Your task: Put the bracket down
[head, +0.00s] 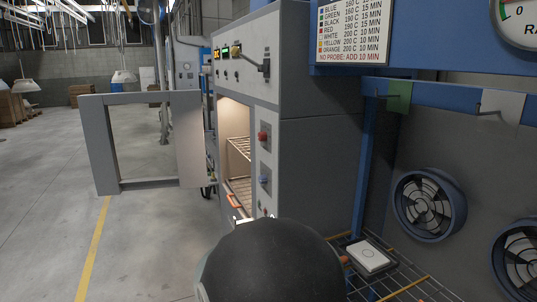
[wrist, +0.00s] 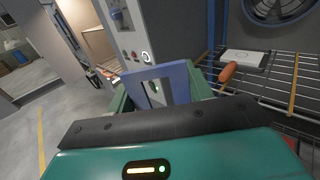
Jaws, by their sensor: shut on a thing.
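In the wrist view, a blue bracket (wrist: 180,75) with an opening in its middle stands up between the green fingers of my gripper (wrist: 160,92). My gripper is shut on it. The bracket is held in front of the oven's control side, left of a wire rack. Its lower part is hidden behind the dark bar of my gripper. In the head view my own dark arm dome covers the gripper and most or all of the bracket.
A grey oven (head: 312,150) stands open with wire shelves (head: 239,148) inside; its door (head: 188,140) swings out left. Fans (head: 428,205) line the wall. Floor is clear at left.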

